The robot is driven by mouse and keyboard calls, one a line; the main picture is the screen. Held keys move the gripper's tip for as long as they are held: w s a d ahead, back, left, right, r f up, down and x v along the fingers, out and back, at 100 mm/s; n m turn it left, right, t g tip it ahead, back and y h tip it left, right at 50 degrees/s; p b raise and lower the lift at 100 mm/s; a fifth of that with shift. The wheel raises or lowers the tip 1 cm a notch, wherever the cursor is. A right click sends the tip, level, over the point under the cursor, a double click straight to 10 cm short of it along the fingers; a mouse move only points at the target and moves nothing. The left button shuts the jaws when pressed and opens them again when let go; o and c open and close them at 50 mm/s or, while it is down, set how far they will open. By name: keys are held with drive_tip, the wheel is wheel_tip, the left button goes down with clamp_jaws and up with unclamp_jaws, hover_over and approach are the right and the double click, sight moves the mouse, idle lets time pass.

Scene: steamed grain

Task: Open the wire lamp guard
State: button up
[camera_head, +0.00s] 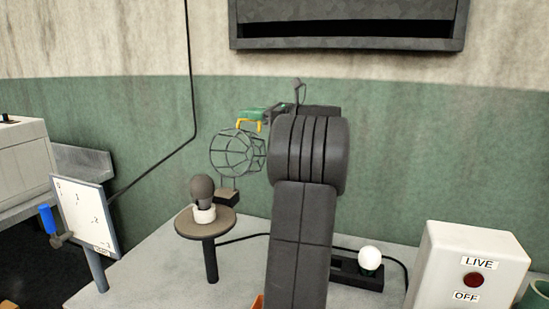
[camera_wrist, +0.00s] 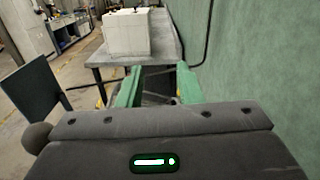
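The wire lamp guard (camera_head: 232,153) is a dark, rounded wire cage against the green wall, above a small dark box (camera_head: 228,198). Its right side is partly hidden behind my arm, and I cannot tell its latch or hinge. My gripper (camera_head: 250,122) is at the upper right of the cage, with yellow tips close above the wires; I cannot tell whether they touch. In the wrist view, the green fingers of my gripper (camera_wrist: 158,88) stand apart. Dark thin shapes show between them, too unclear to name.
A dark bulb (camera_head: 202,190) in a white socket is on a round stand (camera_head: 220,224) at the lower left of the guard. A white board (camera_head: 84,215) stands left. A cable runs along the wall.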

drive_tip(key=x, duration=0.2)
drive_tip(key=p+x, duration=0.1)
drive_tip(key=x, duration=0.1)
drive_tip(key=shift+w+d+f, duration=0.15)
drive_tip(key=shift+f, duration=0.05)
drive_tip(key=shift+r, duration=0.1)
